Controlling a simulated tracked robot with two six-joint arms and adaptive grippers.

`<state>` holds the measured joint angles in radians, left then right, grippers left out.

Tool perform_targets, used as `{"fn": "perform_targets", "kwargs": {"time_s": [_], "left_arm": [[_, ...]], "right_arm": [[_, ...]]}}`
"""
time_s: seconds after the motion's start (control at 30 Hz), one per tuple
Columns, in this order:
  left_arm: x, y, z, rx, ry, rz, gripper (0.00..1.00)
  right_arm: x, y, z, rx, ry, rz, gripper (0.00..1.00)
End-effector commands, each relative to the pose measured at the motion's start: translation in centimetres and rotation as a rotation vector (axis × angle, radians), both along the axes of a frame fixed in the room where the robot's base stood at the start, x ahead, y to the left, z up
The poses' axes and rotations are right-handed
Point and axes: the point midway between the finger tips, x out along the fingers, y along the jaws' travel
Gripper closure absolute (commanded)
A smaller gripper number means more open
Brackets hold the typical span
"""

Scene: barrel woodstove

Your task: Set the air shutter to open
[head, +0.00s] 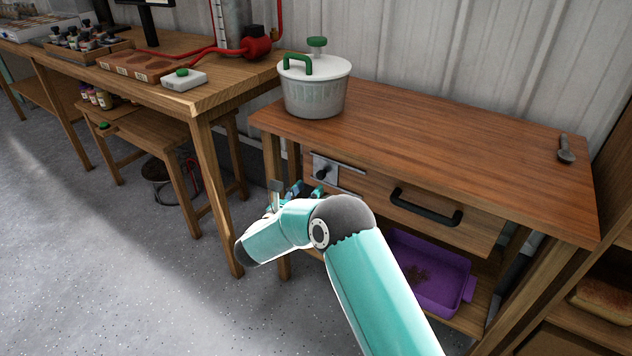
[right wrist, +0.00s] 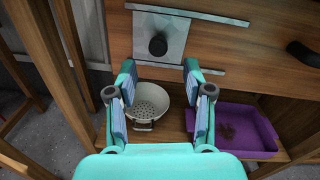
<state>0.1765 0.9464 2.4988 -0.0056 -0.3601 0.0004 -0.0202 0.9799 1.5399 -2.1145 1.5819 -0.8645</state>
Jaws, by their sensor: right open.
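The air shutter (head: 320,168) is a grey metal plate with a black knob on the front of the wooden bench. In the right wrist view the shutter plate (right wrist: 172,30) sits between two metal rails, towards their left end, and its black knob (right wrist: 158,46) faces me. My right gripper (head: 306,191) is just in front of and below the shutter in the head view, partly hidden by my arm. In the right wrist view the right gripper (right wrist: 160,70) is open and empty, its fingertips spread either side of and below the knob, apart from it. My left gripper is not in view.
A black drawer handle (head: 425,207) is right of the shutter. A purple tray (head: 430,275) and a white colander (right wrist: 150,100) stand on the lower shelf. A lidded white pot (head: 315,92) stands on the bench top. A bench leg (head: 275,180) is close left.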

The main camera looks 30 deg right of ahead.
Motion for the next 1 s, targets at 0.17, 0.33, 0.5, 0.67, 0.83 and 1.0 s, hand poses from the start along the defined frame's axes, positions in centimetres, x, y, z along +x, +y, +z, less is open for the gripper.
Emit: {"fn": "perform_targets", "kwargs": {"time_s": [0.17,0.33,0.5,0.67,0.83,1.0], "left_arm": [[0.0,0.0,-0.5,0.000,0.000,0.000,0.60],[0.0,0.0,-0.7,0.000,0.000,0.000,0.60],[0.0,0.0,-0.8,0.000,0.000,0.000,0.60],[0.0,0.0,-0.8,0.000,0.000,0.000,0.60],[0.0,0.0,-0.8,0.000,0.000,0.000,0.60],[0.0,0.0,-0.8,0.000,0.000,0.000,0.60]], "right_arm": [[1.4,-3.3,-0.1,0.000,-0.002,-0.004,0.49],[2.4,-5.0,-0.1,0.002,-0.001,-0.001,0.49],[2.8,-5.7,0.0,0.001,0.000,0.000,0.49],[2.8,-5.7,0.0,0.001,0.000,0.001,0.49],[2.8,-5.7,0.0,0.001,0.000,0.001,0.60],[2.8,-5.7,0.0,0.001,0.000,0.001,0.89]]}}
